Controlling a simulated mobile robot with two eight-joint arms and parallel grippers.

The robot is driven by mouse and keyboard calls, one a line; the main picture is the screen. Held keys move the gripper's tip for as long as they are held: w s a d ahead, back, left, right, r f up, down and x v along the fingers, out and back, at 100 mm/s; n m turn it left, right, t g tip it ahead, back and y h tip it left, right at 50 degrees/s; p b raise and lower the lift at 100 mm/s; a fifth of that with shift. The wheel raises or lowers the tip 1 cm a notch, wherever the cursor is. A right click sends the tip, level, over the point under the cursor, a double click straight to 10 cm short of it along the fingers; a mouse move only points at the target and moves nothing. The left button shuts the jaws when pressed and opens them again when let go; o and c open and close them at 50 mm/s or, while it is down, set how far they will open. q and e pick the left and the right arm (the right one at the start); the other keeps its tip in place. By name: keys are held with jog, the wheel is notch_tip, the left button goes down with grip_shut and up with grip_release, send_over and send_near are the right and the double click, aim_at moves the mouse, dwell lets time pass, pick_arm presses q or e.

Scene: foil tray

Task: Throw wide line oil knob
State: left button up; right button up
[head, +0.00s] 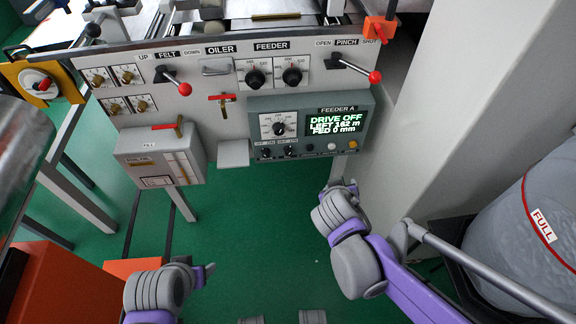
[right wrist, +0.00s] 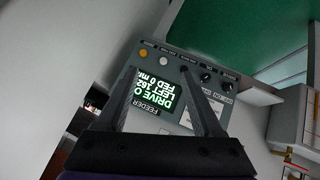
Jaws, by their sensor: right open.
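Below the OILER label in the head view, a small red cross-handled knob (head: 222,98) sits on the grey panel (head: 205,120). A grey tank box (head: 135,150) with a FILL label and a sight gauge hangs lower left. A second red handle with a brass stem (head: 168,126) is at its top. My right gripper (head: 345,186) is below the feeder box, apart from both red handles. In the right wrist view its two fingers (right wrist: 162,95) are spread and empty, facing the feeder display. My left gripper (head: 207,272) is low at the left, its jaws unclear.
The FEEDER A box (head: 312,125) reads DRIVE OFF, LEFT 162 m, FED 0 mm. Red-balled levers for FELT (head: 175,80) and PINCH (head: 360,70) stick out. A small grey tray (head: 233,153) projects below the oiler. A pale pillar (head: 440,110) stands right; green floor is open below.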

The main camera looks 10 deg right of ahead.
jog(key=w+a+f+n+t+b, duration=0.1)
jog(key=w+a+f+t+b, duration=0.3)
jog(key=w+f, duration=0.35)
jog(key=n+t+b, duration=0.1)
jog(key=n+b, duration=0.1)
jog(key=b, duration=0.3)
send_near(288, 154)
jog(key=shift+y, duration=0.4)
jog(key=x, duration=0.3)
jog(key=b+x, duration=0.1)
jog(key=x, duration=0.2)
jog(key=b+x, duration=0.1)
jog(key=x, duration=0.2)
jog(key=shift+d, duration=0.3)
pick_arm(q)
notch_tip(288, 154, down, 15)
jog(key=w, duration=0.1)
jog(key=shift+w, duration=0.1)
pick_arm(e)
grip_shut()
